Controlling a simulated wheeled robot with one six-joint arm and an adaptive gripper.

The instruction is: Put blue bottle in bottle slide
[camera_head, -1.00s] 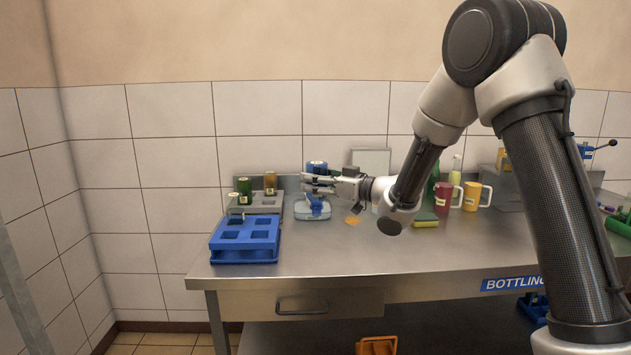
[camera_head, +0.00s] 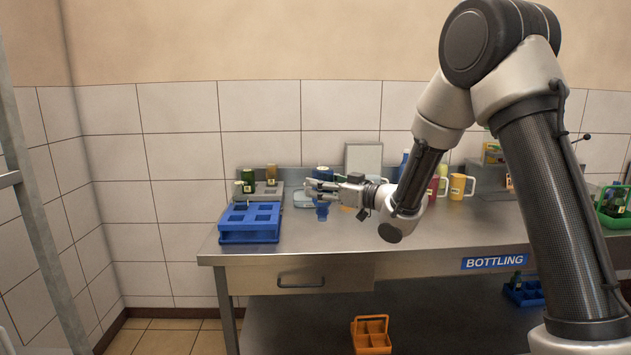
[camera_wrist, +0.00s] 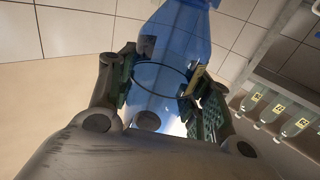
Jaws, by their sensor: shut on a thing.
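The blue bottle (camera_head: 321,212) is in my gripper (camera_head: 320,187), held upright above the steel bench. Its dark blue top (camera_head: 322,173) shows above the fingers and its lower end below them. In the wrist view the clear blue bottle (camera_wrist: 172,45) sits between both fingers of my gripper (camera_wrist: 160,82), which are shut on its body. The fingers hide part of the bottle in the head view. I cannot tell for certain which thing is the bottle slide.
A blue rack with square openings (camera_head: 249,224) stands at the bench's left front. Behind it is a grey rack (camera_head: 267,190) with a green bottle (camera_head: 248,180) and a brown bottle (camera_head: 271,173). Mugs (camera_head: 457,187) stand right. An orange crate (camera_head: 371,336) is below the bench.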

